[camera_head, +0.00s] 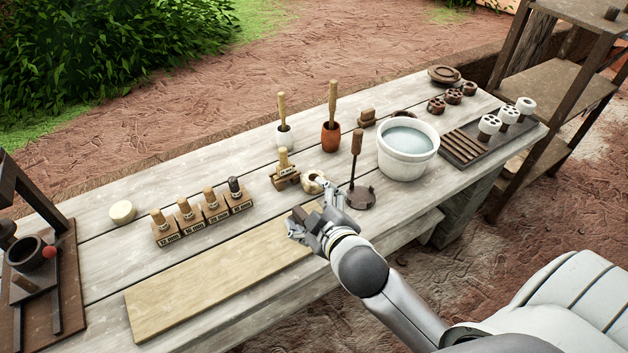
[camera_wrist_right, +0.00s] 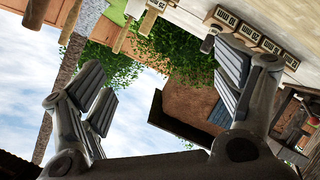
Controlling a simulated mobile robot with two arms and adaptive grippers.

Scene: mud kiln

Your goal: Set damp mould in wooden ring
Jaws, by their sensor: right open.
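My right gripper (camera_head: 308,226) is low over the near side of the table, by the right end of a pale board (camera_head: 205,283). It also shows in the wrist view (camera_wrist_right: 165,95), fingers apart, with nothing clearly held. A small dark brown block (camera_head: 299,213) shows just past its fingers; whether they touch it I cannot tell. A round, light wooden piece with a hole (camera_head: 313,180), perhaps the wooden ring, lies just beyond the gripper. Which piece is the damp mould I cannot tell for sure. My left gripper is out of view.
A white water bucket (camera_head: 408,160) stands farther right. Labelled stamp blocks (camera_head: 201,218) stand left. Cups with pestles (camera_head: 331,135) are behind. The pale board is bare.

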